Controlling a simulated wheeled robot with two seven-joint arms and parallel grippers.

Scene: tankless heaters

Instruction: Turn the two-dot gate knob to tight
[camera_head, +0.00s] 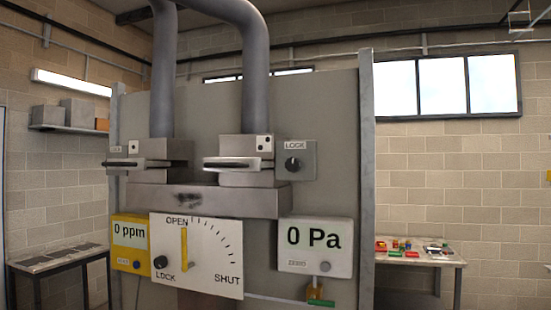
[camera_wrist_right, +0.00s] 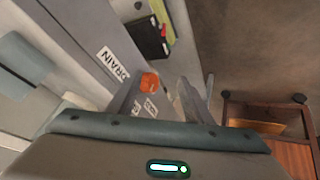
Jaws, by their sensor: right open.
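The two-dot gate (camera_head: 245,150) is the right one of two grey gate blocks under the pipes, with a flat slide handle (camera_head: 238,164) at its front. Beside it on the right is a grey box with a black round knob (camera_head: 292,163) under a LOCK label. The knob carries a small light mark; its exact setting is too small to read. My right gripper (camera_wrist_right: 168,92) shows in the right wrist view, open and empty, near the panel's DRAIN label (camera_wrist_right: 113,63). Neither gripper shows in the head view, so both are away from this knob there.
The one-dot gate (camera_head: 133,147) stands to the left. Below are a yellow ppm meter (camera_head: 130,243), an OPEN/SHUT dial plate (camera_head: 210,262) and a 0 Pa meter (camera_head: 314,246). An orange knob (camera_wrist_right: 150,80) lies near my right fingers. A cluttered table (camera_head: 420,257) stands right.

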